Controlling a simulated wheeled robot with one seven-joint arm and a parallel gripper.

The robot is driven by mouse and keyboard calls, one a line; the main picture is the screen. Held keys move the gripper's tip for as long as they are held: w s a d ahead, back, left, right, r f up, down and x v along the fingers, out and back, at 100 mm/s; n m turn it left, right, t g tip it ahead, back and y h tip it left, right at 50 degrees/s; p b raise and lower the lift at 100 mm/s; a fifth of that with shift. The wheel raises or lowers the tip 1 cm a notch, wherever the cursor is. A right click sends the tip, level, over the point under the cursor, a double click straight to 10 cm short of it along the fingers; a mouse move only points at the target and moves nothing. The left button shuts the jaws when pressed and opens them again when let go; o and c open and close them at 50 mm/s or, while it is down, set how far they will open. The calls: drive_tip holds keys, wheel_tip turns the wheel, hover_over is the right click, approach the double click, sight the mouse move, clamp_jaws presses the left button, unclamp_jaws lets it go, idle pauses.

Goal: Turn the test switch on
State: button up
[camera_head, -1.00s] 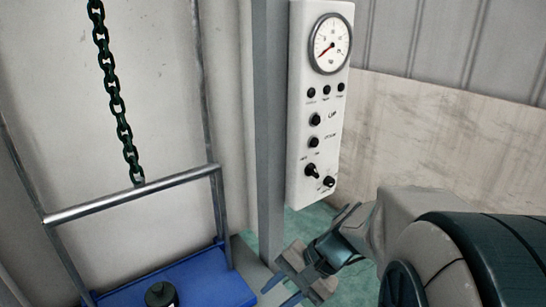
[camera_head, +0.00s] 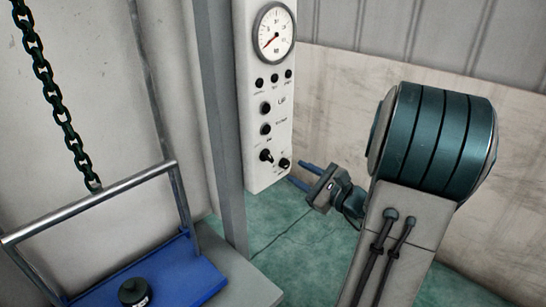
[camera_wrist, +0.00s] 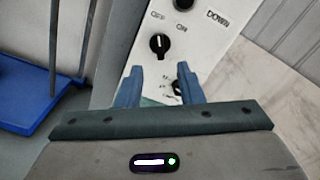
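The white control panel (camera_head: 268,110) hangs on a grey post. A black rotary switch (camera_head: 266,155) sits near its lower end. In the wrist view this switch (camera_wrist: 158,46) lies between OFF and ON labels, its white mark pointing roughly up. A smaller black knob (camera_head: 285,163) is to its lower right; in the wrist view it is partly hidden by a finger. I cannot read which is labelled test. My gripper (camera_head: 306,177) is open and empty, its blue fingers pointing at the panel's lower end. In the wrist view the fingers (camera_wrist: 159,85) appear below the switch, apart from it.
A gauge (camera_head: 274,33) and several black buttons (camera_head: 265,108) are higher on the panel. At left are a blue platform (camera_head: 190,275) with a metal rail (camera_head: 90,203) and a hanging chain (camera_head: 55,100). Green floor (camera_head: 300,245) is open below the panel.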

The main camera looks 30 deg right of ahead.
sight(270, 157)
drive_tip(key=p+x, duration=0.1)
drive_tip(key=x, duration=0.9)
drive_tip(key=shift+w, duration=0.1)
clamp_jaws()
